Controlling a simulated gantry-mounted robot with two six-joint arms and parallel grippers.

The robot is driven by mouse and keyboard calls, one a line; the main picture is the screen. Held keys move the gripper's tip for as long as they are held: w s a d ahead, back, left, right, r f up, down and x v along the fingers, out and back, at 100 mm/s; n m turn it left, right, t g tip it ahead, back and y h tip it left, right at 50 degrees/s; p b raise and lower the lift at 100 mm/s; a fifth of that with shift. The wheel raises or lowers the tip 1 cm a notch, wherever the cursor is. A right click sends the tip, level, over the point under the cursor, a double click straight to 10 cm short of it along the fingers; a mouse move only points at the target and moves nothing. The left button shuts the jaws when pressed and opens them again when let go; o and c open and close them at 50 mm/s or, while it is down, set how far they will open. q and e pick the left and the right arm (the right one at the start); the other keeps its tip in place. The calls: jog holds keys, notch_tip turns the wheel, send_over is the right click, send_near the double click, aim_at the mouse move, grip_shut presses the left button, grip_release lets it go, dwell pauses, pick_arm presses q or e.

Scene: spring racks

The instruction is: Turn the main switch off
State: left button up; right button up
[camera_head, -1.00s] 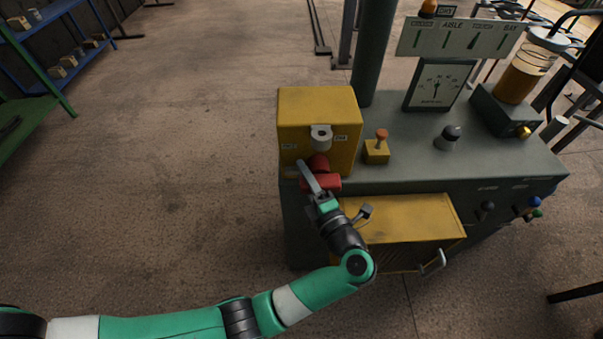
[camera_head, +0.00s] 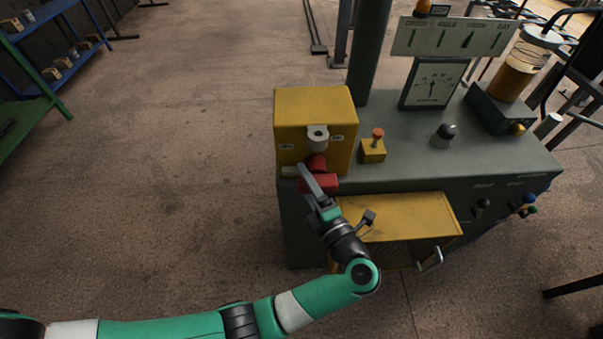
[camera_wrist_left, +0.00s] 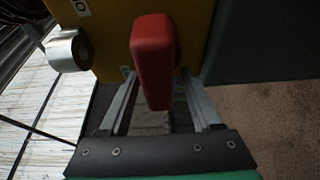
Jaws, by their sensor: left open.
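The main switch is a yellow box (camera_head: 302,108) on the left end of the grey console, with a red handle (camera_head: 321,184) low on its front. A small light label sits on either side of the front; I cannot read them in the head view. My left gripper (camera_head: 309,188) is at the handle. In the left wrist view the red handle (camera_wrist_left: 153,60) stands between the two spread fingers of my left gripper (camera_wrist_left: 160,78), with gaps visible beside it. The handle's pivot is mostly hidden. My right gripper is not in view.
A grey lug (camera_head: 317,137) sticks out above the handle; a metal cylinder (camera_wrist_left: 68,50) shows in the left wrist view. An orange-topped button (camera_head: 375,146) and a black knob (camera_head: 446,132) stand to the right. A yellow drawer (camera_head: 405,214) juts out below. Floor left is clear.

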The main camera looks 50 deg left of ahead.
pick_arm(q)
jog(key=p+v, duration=0.1)
jog(key=v, duration=0.8)
jog(key=shift+s+d, duration=0.15)
jog(key=shift+d, duration=0.15)
